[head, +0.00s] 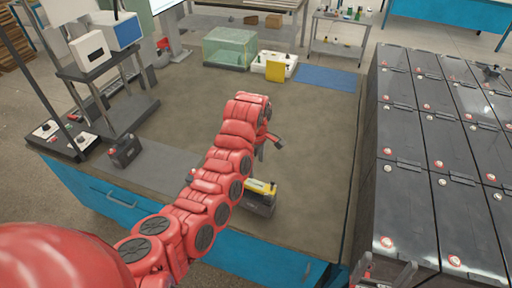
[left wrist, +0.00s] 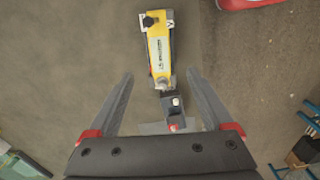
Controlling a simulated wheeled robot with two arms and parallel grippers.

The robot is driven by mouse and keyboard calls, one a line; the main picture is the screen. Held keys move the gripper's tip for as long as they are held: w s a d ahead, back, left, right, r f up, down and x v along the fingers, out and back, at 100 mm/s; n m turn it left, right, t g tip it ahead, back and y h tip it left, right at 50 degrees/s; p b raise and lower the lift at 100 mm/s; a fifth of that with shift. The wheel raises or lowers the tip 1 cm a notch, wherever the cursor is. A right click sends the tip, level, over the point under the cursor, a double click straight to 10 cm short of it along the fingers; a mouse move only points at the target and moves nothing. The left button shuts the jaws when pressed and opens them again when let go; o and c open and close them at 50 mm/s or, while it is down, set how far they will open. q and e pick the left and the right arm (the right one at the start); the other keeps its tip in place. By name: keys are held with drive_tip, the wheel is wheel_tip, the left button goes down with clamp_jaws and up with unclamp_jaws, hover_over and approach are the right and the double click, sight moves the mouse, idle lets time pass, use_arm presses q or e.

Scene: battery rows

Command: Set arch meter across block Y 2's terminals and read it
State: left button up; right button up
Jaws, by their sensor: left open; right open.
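A yellow-topped dark device (head: 262,187), which looks like the arch meter, stands on the bench near its front edge. In the left wrist view its yellow, labelled top (left wrist: 158,55) lies ahead of the fingers, with a small dark part (left wrist: 170,104) bearing a red spot at its near end. My left gripper (head: 270,142) is open and empty, above and behind the device in the head view; its fingers (left wrist: 160,75) spread to either side. My right gripper (head: 385,272) is open at the bottom edge, beside the battery rows. I cannot tell which block is Y 2.
Rows of black battery blocks (head: 405,135) with red and pale terminals fill the right side. On the bench (head: 310,150) are a small dark block (head: 124,151), a glass tank (head: 229,48), a yellow panel (head: 275,71) and a blue mat (head: 327,78). The bench middle is clear.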

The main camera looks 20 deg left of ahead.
use_arm(q)
wheel_tip(320, 180, up, 5)
drive_tip(key=shift+f, duration=0.15)
idle(0.5)
